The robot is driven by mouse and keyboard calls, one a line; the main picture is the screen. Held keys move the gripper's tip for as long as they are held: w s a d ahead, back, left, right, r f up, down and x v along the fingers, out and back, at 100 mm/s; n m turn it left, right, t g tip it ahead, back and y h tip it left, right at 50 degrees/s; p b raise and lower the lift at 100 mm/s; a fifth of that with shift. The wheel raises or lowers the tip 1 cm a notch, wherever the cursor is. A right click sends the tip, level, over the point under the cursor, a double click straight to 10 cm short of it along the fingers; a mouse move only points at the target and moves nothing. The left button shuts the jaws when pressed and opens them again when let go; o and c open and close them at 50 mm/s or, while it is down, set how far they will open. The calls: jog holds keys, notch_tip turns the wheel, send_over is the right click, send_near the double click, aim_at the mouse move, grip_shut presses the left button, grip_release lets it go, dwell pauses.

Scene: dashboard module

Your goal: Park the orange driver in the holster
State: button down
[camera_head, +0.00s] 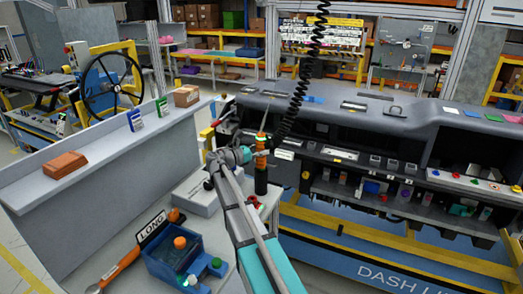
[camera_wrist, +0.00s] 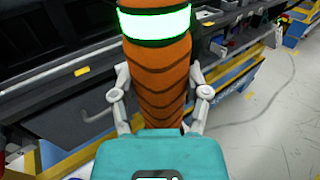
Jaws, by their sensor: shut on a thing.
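The orange driver (camera_head: 262,143) stands close to upright in the head view, with a dark cylinder (camera_head: 261,182) directly below its orange part. I cannot tell whether that cylinder is the driver's lower end or a holster around it. In the wrist view the driver (camera_wrist: 158,75) shows a ribbed orange body with a bright white band edged in green. My gripper (camera_wrist: 160,98) is shut on the orange body, one finger at each side. In the head view my gripper (camera_head: 250,155) reaches the driver from the left. No holster can be clearly made out.
A blue bin (camera_head: 172,263) and an orange wrench (camera_head: 118,270) by a LONG sign lie on the grey bench at lower left. A black coiled cable (camera_head: 301,75) hangs above the driver. The dashboard module (camera_head: 400,125) stands close behind and right.

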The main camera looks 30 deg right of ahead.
grip_release()
dwell(0.4)
jog(key=a, duration=1.2)
jog(key=shift+s, duration=0.4)
jog(key=shift+f, duration=0.1)
